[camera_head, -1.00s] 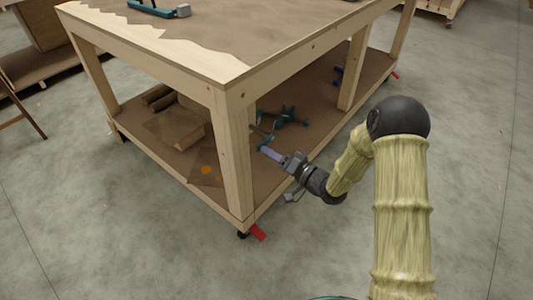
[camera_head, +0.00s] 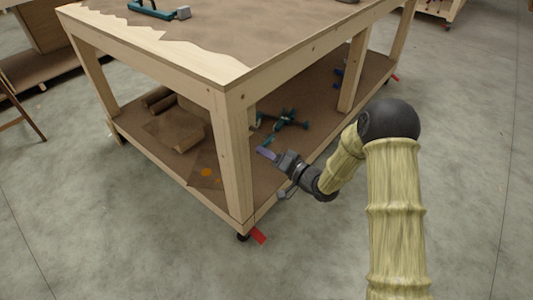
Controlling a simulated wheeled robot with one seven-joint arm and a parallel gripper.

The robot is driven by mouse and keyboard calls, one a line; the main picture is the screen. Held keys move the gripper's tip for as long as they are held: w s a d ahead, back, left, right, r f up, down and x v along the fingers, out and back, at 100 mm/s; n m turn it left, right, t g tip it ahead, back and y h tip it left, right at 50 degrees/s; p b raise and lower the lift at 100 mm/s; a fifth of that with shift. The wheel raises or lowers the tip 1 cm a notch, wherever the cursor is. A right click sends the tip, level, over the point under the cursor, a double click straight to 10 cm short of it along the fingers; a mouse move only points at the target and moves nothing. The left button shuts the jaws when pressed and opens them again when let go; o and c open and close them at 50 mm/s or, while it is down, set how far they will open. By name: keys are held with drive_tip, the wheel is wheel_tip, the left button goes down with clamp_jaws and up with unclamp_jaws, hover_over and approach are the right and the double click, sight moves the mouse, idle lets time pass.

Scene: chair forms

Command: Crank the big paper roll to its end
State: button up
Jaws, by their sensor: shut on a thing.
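My gripper (camera_head: 272,156) reaches in over the lower shelf of the wooden workbench, just right of its near corner leg. Teal and dark metal parts (camera_head: 287,121) sit on the shelf just beyond the gripper. Brown paper rolls (camera_head: 158,97) lie on the shelf behind the near leg, at the left. Whether the crank joins a roll is hidden by the leg.
The workbench's near leg (camera_head: 235,165) stands close to the left of my gripper. The bench top edge (camera_head: 300,58) overhangs the shelf. A red caster lever (camera_head: 258,236) sticks out at the bottom corner. The concrete floor (camera_head: 120,235) in front is clear.

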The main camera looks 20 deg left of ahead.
drive_tip(key=w+d+f+n+b, duration=0.1)
drive_tip(key=n+b, duration=0.4)
drive_tip(key=n, duration=0.5)
drive_tip(key=w+d+f+n+b, duration=0.1)
drive_tip(key=w+f+n+b, duration=0.3)
drive_tip(key=n, duration=0.5)
drive_tip(key=shift+w+d+f+n+b, duration=0.35)
drive_tip(key=shift+w+b, duration=0.2)
drive_tip(key=shift+b, duration=0.3)
drive_tip(key=shift+r, duration=0.1)
drive_tip(key=o, duration=1)
drive_tip(key=shift+c, duration=0.2)
drive_tip(key=shift+d+r, duration=0.1)
drive_tip(key=p+v, duration=0.4)
drive_tip(key=v, duration=1.3)
drive_tip(key=shift+p, duration=0.35)
